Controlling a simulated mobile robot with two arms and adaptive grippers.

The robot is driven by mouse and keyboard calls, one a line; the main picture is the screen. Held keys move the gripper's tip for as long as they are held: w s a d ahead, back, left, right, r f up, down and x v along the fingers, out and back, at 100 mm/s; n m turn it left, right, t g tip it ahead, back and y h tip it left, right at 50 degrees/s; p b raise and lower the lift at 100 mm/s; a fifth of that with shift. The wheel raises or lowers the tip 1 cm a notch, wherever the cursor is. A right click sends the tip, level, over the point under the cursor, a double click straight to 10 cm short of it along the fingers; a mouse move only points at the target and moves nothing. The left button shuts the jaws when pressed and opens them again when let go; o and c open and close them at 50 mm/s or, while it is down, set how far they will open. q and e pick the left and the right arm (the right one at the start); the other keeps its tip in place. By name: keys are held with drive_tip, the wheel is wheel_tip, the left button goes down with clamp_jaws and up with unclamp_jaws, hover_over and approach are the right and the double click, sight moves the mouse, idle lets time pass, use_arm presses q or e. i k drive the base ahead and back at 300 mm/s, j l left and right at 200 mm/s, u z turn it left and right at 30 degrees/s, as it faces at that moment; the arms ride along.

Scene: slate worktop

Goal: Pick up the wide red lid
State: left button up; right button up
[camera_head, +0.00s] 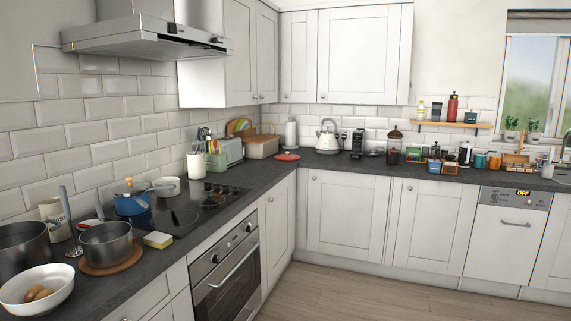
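A flat, wide red lid (286,157) lies on the dark slate worktop (310,162) near the back corner. It is in front of the white canister (291,135) and left of the cream kettle (328,136). It is small and far off, and nothing visible covers it. Neither of my grippers shows in the head view.
A wooden bread bin (262,147) and a green toaster (231,150) stand left of the lid. The hob (205,197), steel pots (107,242) and a white bowl (36,287) with eggs fill the nearer left counter. The wooden floor (370,296) is clear.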

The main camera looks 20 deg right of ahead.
sight(287, 155)
drive_tip(key=z, duration=0.45)
drive_tip(key=i+l+z, duration=0.2)
drive_tip(key=l, duration=0.45)
drive_tip(key=i+l+z, duration=0.2)
drive_tip(key=i+l, duration=0.3)
drive_tip(key=i+l+z, duration=0.2)
drive_tip(key=i+l, duration=0.2)
drive_tip(key=l, duration=0.2)
drive_tip(key=i+l, duration=0.15)
drive_tip(key=i, duration=0.35)
drive_tip(key=i+l, duration=0.15)
drive_tip(key=i, duration=0.3)
drive_tip(key=i+l, duration=0.15)
drive_tip(key=i, duration=0.35)
drive_tip(key=i+l+u, duration=0.1)
drive_tip(key=i, duration=0.4)
